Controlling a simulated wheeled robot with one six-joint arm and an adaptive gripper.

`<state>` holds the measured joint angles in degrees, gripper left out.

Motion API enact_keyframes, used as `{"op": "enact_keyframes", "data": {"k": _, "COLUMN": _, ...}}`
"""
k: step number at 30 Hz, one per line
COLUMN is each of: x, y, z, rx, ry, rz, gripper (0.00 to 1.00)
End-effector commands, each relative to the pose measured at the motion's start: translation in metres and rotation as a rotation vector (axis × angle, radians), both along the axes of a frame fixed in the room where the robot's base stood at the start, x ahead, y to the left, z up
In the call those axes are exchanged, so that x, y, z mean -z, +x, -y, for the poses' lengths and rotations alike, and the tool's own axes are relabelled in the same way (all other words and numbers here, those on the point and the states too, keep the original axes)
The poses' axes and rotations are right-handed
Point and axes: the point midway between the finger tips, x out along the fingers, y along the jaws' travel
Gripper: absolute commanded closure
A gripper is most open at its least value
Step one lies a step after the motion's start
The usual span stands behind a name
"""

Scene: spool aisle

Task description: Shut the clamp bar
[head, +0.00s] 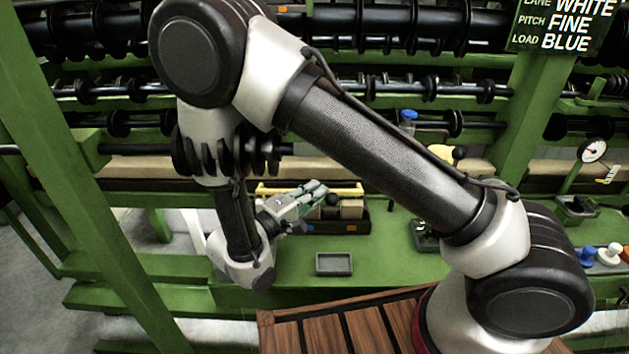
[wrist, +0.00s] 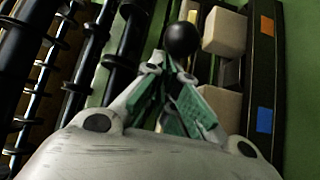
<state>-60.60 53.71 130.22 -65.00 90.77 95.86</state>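My gripper (head: 315,190) is over the green bench, in front of a long yellow bar (head: 345,190) that runs along the bench's back. I cannot tell for sure that this bar is the clamp bar. A round black knob (wrist: 183,38) is just beyond my gripper's fingertips (wrist: 168,72) in the wrist view; it also shows beside the fingers in the head view (head: 331,200). The fingers with green pads lie close together, and any gap between them is unclear. I cannot tell whether they touch the knob. What the knob is fixed to is hidden.
A dark tray (head: 345,227) with pale blocks (wrist: 224,31) stands by my gripper. A small grey dish (head: 334,264) lies on the bench. Racks of black spools (head: 400,90) fill the back. A green post (head: 85,180) stands at left. A sign (head: 560,25) reads WHITE, FINE, BLUE.

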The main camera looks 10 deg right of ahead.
Motion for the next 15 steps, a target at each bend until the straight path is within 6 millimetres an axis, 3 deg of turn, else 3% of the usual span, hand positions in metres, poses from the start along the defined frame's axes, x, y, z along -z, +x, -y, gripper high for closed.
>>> {"op": "enact_keyframes", "data": {"k": 15, "x": 0.020, "y": -0.020, "z": -0.003, "rx": 0.002, "ry": -0.001, "rz": -0.003, "gripper": 1.00}}
